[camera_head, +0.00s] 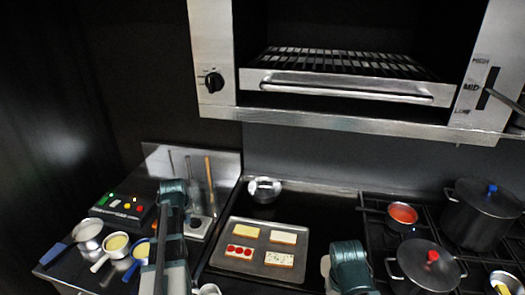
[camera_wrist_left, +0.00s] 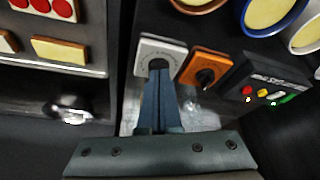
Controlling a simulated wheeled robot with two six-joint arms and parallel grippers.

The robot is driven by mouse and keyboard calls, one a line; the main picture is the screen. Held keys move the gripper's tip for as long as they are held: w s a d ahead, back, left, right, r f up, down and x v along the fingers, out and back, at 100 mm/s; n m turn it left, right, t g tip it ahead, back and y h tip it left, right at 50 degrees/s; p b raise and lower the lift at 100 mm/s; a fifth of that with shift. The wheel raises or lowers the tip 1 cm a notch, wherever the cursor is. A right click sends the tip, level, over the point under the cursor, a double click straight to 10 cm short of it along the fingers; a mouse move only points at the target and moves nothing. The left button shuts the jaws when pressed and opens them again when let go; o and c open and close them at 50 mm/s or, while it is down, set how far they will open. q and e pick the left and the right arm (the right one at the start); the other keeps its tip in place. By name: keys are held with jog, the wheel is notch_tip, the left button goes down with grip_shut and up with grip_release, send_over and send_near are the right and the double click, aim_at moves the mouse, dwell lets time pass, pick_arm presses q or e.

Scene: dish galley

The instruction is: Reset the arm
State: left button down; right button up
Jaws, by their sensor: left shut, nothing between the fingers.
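My left gripper (camera_wrist_left: 157,76) is shut and empty in the left wrist view, its blue fingers together. Their tips overlap the edge of a pale square plate (camera_wrist_left: 172,50) with a dark round middle; I cannot tell whether they touch it. An orange plate (camera_wrist_left: 217,62) with a black knob sits beside it. In the head view my teal left arm (camera_head: 172,190) rises over the left counter by the back panel; its fingertips are hard to make out there. My right arm (camera_head: 350,255) shows at the bottom right of the tray, its fingers not visible.
A tray (camera_head: 222,263) with several topped slices lies mid-counter. Bowls and a button box (camera_head: 117,208) stand left. Pots, including a large black one (camera_head: 482,215), stand on the stove at right. A broiler rack (camera_head: 345,90) hangs above.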

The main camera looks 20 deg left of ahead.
pick_arm(q)
jog(key=s+d+f+m+g+h+b, duration=0.1)
jog(key=d+f+m+b, duration=0.1)
jog(key=d, duration=1)
jog(key=s+d+f+m+g+b, duration=0.1)
jog(key=d+f+m, duration=0.15)
jog(key=d, duration=0.95)
pick_arm(e)
notch_tip(320, 180, down, 5)
jog(key=shift+f+b, duration=0.15)
jog(key=shift+b, duration=1.05)
pick_arm(q)
jog(key=s+d+f+m, duration=0.1)
jog(key=s+d, duration=0.3)
jog(key=d, duration=0.2)
jog(key=s+d+f+m+g, duration=0.1)
jog(key=s+d+m, duration=0.1)
jog(key=s+d, duration=0.2)
jog(key=s+d+f+m+g+b, duration=0.1)
jog(key=s+d+m, duration=0.1)
jog(key=s+d, duration=0.3)
jog(key=shift+d+f, duration=0.15)
jog(key=shift+d, duration=0.9)
jog(key=shift+d+f, duration=0.1)
jog(key=shift+d, duration=0.95)
pick_arm(e)
jog(key=shift+f, duration=0.6)
